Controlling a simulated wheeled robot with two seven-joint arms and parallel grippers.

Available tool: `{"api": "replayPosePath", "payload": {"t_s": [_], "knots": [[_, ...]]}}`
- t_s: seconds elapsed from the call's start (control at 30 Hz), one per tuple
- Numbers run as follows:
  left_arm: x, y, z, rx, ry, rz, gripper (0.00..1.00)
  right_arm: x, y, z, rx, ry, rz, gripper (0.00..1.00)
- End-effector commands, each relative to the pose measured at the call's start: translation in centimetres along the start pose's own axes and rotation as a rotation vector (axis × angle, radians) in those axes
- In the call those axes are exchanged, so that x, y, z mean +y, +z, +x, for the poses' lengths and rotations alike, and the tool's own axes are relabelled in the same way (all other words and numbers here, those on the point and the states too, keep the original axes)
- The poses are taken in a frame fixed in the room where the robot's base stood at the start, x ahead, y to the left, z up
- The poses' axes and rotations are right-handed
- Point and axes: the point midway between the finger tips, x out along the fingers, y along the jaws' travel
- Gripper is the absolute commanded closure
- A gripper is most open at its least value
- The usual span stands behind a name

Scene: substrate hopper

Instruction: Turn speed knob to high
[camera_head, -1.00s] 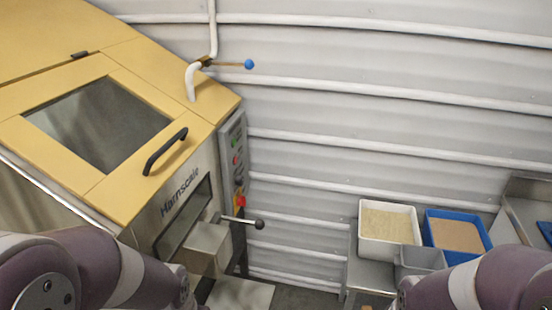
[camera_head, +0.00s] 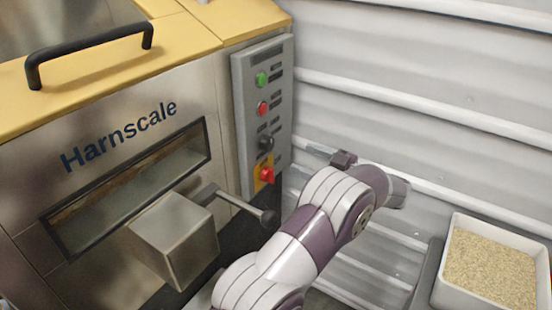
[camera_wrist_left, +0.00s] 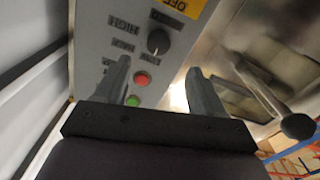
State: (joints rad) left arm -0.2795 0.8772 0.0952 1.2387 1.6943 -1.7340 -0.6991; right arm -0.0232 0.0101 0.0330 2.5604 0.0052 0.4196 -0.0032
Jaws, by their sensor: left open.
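The speed knob is a small black knob (camera_head: 266,142) on the grey control panel (camera_head: 243,110), below a red button and above a red switch on a yellow plate. In the left wrist view the knob (camera_wrist_left: 158,41) shows large, with a HIGH label beside it; its exact setting is hard to read. My left gripper (camera_head: 322,150) is to the right of the panel in the head view, largely hidden behind its own wrist. In the left wrist view its two fingers (camera_wrist_left: 158,72) are spread and empty, with the knob beyond the gap, apart from them. My right gripper is out of view.
A green button (camera_head: 262,79), a red button (camera_head: 263,108) and the red switch (camera_head: 265,174) are close to the knob. A ball-ended lever (camera_head: 267,216) juts out below the panel. The ribbed wall (camera_head: 430,90) is close on the right. A white tray of grain (camera_head: 490,268) stands lower right.

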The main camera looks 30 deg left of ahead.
Motion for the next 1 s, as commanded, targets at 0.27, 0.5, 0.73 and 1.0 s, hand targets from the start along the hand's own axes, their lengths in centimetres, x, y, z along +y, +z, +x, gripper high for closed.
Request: {"api": "replayPosePath", "payload": {"t_s": [0.27,0.5,0.73,1.0], "knots": [[-0.1,0.1,7.0,0.001,-0.002,-0.002,0.31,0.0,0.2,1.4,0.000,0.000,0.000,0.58],[0.0,-0.1,9.7,0.000,0.002,-0.004,0.31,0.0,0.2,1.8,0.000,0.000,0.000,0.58],[0.1,-0.1,9.8,0.000,0.003,-0.003,0.31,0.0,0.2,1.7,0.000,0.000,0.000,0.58],[0.0,-0.1,9.7,0.000,0.003,-0.003,0.87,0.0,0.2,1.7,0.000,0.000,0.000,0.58]]}}
